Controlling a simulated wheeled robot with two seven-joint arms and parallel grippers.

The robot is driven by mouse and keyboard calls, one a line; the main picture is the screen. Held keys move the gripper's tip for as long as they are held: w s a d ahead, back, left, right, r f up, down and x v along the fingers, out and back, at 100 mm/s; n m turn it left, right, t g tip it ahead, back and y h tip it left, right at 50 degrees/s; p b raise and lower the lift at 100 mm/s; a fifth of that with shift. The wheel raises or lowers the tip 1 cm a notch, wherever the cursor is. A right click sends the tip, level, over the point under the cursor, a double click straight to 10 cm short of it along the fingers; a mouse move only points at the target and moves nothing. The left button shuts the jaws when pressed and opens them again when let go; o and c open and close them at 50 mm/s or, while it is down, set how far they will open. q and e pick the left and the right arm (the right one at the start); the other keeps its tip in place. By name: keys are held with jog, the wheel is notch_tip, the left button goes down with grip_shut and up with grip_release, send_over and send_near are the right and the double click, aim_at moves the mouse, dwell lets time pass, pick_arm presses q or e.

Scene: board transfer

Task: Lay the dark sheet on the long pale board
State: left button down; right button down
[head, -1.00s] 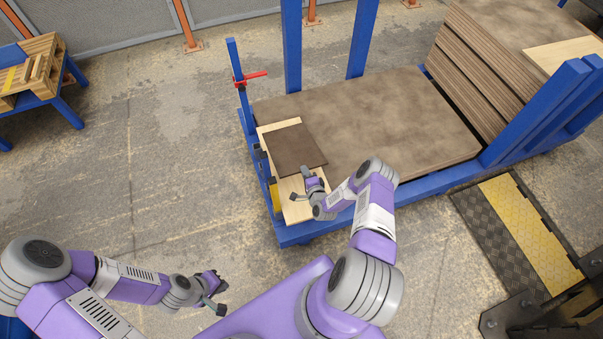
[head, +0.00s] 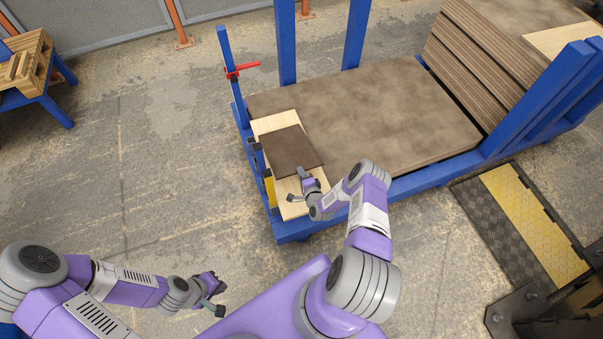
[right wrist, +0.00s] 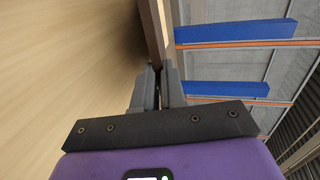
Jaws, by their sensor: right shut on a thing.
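The dark sheet (head: 292,148) lies level over the middle of the long pale board (head: 275,121); board shows beyond it and on the near side. My right gripper (head: 304,174) is shut on the sheet's near edge. In the right wrist view the right gripper (right wrist: 158,84) pinches the dark sheet's edge (right wrist: 153,30), with the pale board (right wrist: 65,75) beside it. I cannot tell whether the sheet touches the board all over. My left gripper (head: 216,281) hangs over the floor at the lower left, away from both; its jaws are too small to read.
The board lies at the left end of a blue-framed cart (head: 400,192) with a large brown panel (head: 370,110). A blue post with a red clamp (head: 243,69) stands at the back left. Stacked brown panels (head: 480,65) stand at right.

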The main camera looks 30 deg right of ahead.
jog(key=shift+f, duration=0.3)
dwell(0.5)
jog(key=c, duration=1.1)
grip_release()
jog(key=shift+c, duration=0.2)
jog(key=shift+o, duration=0.3)
jog(key=shift+f, duration=0.1)
jog(key=shift+s+a+r+g+y+p, duration=0.1)
jog(key=shift+s+r+g+y+p, duration=0.2)
jog(key=shift+g+p, duration=0.9)
jog(key=shift+s+d+r+g+y+p, duration=0.1)
jog(key=shift+g+y+p, duration=0.5)
jog(key=shift+g, duration=1.15)
jog(key=shift+s+a+r+g+y+p, duration=0.1)
jog(key=shift+r+g+y+p, duration=0.1)
jog(key=shift+g+p, duration=1.05)
